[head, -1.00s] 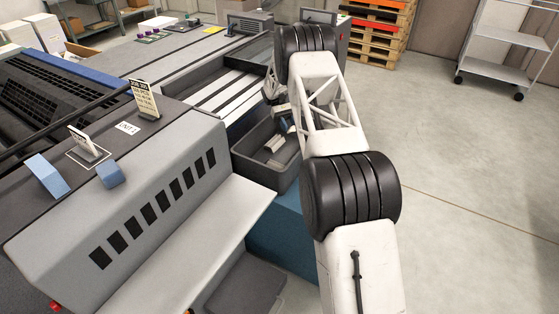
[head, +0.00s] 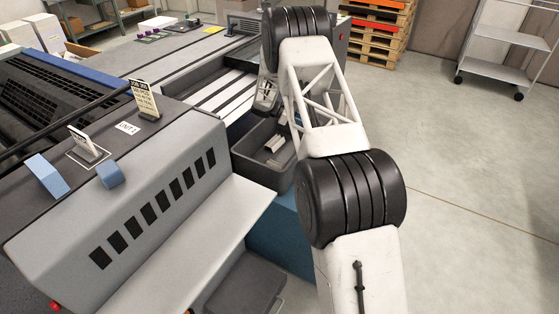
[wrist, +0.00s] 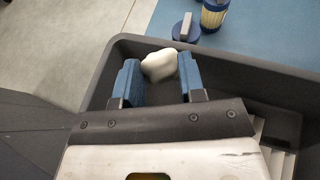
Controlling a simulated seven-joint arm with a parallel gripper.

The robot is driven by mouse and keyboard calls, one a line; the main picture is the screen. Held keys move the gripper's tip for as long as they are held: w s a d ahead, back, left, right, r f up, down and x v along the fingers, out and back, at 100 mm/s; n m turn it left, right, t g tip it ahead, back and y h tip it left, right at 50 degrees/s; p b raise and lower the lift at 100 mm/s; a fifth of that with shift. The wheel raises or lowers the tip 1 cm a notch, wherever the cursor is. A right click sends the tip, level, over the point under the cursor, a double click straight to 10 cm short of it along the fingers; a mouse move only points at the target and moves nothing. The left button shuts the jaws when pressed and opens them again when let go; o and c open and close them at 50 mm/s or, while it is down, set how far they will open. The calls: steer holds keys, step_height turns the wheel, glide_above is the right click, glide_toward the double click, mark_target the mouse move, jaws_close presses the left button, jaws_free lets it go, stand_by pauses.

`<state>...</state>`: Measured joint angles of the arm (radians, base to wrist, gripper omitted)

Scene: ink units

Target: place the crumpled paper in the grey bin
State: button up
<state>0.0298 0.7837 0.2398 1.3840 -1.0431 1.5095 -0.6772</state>
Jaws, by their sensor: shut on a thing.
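The crumpled paper (wrist: 159,65) is a small white lump between the two blue fingertips of my gripper (wrist: 158,72) in the wrist view. My gripper is shut on it. In that view the paper and fingers appear over the inside of the grey bin (wrist: 232,64), near its rim; their height above the bin floor is hard to judge. In the head view the grey bin (head: 257,172) stands right of the press, partly hidden by my arm. The paper cannot be made out in the head view.
Pale strips (head: 277,145) lie inside the bin. A blue surface (wrist: 262,30) beside the bin holds a ribbed jar (wrist: 214,14) and a grey-blue object (wrist: 186,28). The grey press (head: 150,190) stands at the left. Open floor (head: 470,170) lies to the right.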

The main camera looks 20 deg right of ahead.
steer(key=n+t, duration=0.1)
steer(key=f+n+t, duration=0.1)
steer(key=n+t, duration=0.1)
steer(key=d+f+n+t, duration=0.1)
steer(key=t, duration=0.1)
steer(key=shift+d+n+h, duration=0.1)
steer(key=shift+n+h, duration=0.2)
steer(key=shift+h, duration=0.1)
steer(key=n+t, duration=0.2)
steer(key=f+t, duration=0.1)
steer(key=shift+w+d+n+t, duration=0.15)
steer(key=shift+w+n+t, duration=0.15)
steer(key=shift+w+n, duration=0.1)
steer(key=shift+w+a+f+n+t+y, duration=0.4)
steer(key=shift+n+t+y, duration=0.25)
steer(key=shift+n+t, duration=0.4)
steer(key=shift+w+a+f+n+t+y, duration=0.45)
steer(key=shift+n+t+y, duration=0.25)
steer(key=shift+n+t, duration=0.3)
steer(key=shift+w+a+f+n+t+y, duration=0.4)
steer(key=shift+n+t+y, duration=0.25)
steer(key=shift+n+t, duration=0.4)
steer(key=shift+r, duration=0.1)
steer(key=shift+f, duration=3.15)
steer(key=shift+f, duration=0.1)
steer(key=shift+f, duration=1.75)
